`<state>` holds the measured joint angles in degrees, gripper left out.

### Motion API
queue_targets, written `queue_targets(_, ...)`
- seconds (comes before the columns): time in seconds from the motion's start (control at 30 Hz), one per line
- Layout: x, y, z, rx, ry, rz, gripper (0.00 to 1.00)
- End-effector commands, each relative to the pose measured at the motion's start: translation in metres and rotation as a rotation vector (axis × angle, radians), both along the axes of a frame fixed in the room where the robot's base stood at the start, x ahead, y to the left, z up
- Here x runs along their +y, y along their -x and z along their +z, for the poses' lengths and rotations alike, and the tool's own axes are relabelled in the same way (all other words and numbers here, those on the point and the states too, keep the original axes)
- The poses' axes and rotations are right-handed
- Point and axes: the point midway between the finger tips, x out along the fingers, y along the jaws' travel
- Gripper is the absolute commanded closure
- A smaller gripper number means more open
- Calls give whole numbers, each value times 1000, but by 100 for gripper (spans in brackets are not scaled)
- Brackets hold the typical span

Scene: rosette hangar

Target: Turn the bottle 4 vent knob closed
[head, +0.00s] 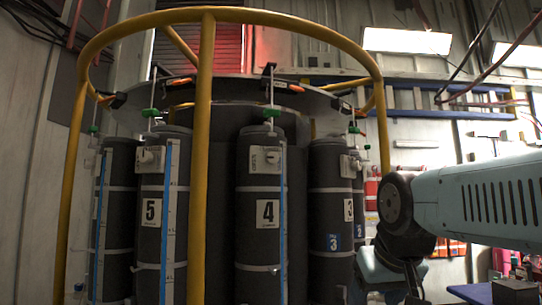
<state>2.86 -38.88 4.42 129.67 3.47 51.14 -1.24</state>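Bottle 4 (262,230) is a dark upright cylinder with a white number plate, standing near the middle of the head view inside a round rack. A pale fitting with a label (265,160) is on its upper front. I cannot make out a separate vent knob or how it is turned. A green piece (272,113) sits on a rod above the bottle, and a blue strip runs down its right side. My arm comes in from the right and bends downward at lower right, apart from bottle 4. My gripper does not show.
Bottle 5 (151,240) stands to the left and bottle 3 (331,225) to the right, with similar pale fittings. A yellow rail frame (206,130) surrounds the rack, and one post rises between bottles 5 and 4. Cables hang at upper right.

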Motion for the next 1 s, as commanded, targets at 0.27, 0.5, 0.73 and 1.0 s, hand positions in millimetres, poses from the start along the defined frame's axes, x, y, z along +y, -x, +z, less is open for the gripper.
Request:
queue_targets(0.27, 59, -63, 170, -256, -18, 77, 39)
queue_targets(0.5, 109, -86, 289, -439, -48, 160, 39)
queue_targets(0.73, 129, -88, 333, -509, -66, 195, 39)
queue_targets(1.0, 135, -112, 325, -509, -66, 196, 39)
